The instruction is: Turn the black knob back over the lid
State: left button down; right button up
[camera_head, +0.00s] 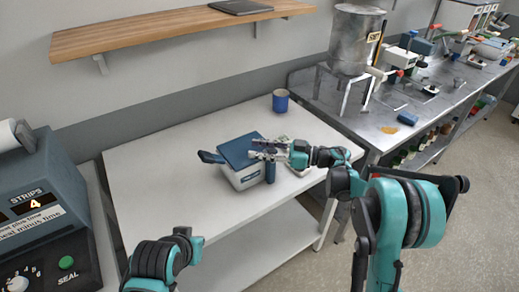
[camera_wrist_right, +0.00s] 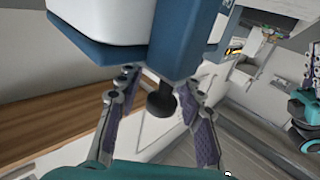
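A small white box with a blue lid (camera_head: 238,150) stands on the white table. A dark blue lever-like part (camera_head: 211,157) sticks out at its left side, and a blue block (camera_head: 270,171) is at its right. In the right wrist view, the box's white body (camera_wrist_right: 105,20) fills the top, with the blue part beside it. The black knob (camera_wrist_right: 160,104) shows there on a short stem, between the two fingers with gaps on both sides. My right gripper (camera_head: 262,150) is open at the box's right side. My left gripper is out of view; only part of that arm shows.
A blue cup (camera_head: 280,100) stands at the back of the table. A sealing machine (camera_head: 40,215) is at the left, and a metal bench with a steel tank (camera_head: 352,45) is at the right. The front of the table is clear.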

jog(key=s+d, duration=0.1)
jog(key=d, duration=1.1)
jog(key=shift+s, duration=0.35)
